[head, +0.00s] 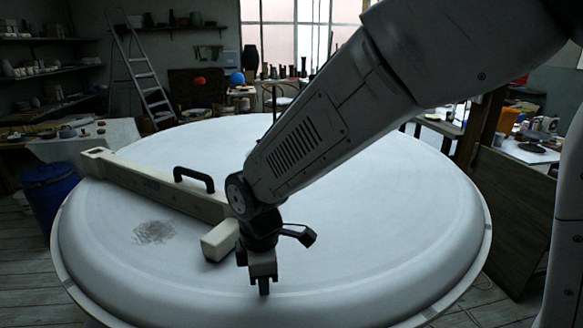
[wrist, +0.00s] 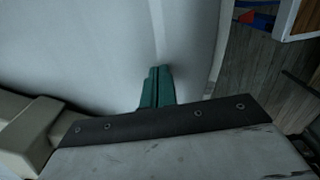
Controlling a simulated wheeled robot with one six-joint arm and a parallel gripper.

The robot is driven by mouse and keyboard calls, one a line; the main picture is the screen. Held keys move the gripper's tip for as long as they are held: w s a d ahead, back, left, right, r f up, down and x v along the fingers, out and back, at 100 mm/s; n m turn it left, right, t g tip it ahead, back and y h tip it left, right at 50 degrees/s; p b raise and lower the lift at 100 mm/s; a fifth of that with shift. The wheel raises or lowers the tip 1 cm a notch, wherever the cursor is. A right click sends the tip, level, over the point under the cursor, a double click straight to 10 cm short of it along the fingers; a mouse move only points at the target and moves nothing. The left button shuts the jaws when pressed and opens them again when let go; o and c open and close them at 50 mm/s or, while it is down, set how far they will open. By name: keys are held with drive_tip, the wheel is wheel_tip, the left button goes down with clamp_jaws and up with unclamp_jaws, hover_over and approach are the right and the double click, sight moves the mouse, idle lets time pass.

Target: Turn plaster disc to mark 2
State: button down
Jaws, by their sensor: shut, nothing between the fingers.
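The large white plaster disc (head: 380,215) fills the middle of the head view, with a rounded raised edge. It also fills much of the wrist view (wrist: 80,50). A dark scribbled patch (head: 154,232) shows on its left part. I cannot make out a mark numbered 2. My gripper (head: 264,290) points down over the near edge of the disc, its fingers closed together and empty. In the wrist view the green fingers (wrist: 157,85) sit side by side over the pale surface. I cannot tell whether they touch the disc.
A beige beam (head: 135,178) with a black handle (head: 194,179) lies across the disc's left side; its near end is beside my gripper. A blue barrel (head: 50,195) stands at the left, a ladder (head: 142,75) behind. A wooden panel (head: 515,215) stands close at the right.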

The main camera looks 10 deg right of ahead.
sight(352, 284)
drive_tip(key=shift+f, duration=0.35)
drive_tip(key=shift+s+d+r, duration=0.1)
drive_tip(key=shift+s+d, duration=0.1)
drive_tip(key=shift+d, duration=2.05)
drive_tip(key=shift+s+d+r, duration=0.1)
drive_tip(key=shift+s+d, duration=0.1)
drive_tip(key=shift+d, duration=2)
drive_tip(key=shift+d, duration=0.15)
drive_tip(key=shift+w+d+f, duration=0.1)
drive_tip(key=shift+d+f, duration=0.05)
drive_tip(key=shift+d, duration=2.05)
drive_tip(key=shift+w+d+f, duration=0.1)
drive_tip(key=shift+d, duration=2.05)
drive_tip(key=shift+s, duration=0.1)
drive_tip(key=shift+d, duration=0.15)
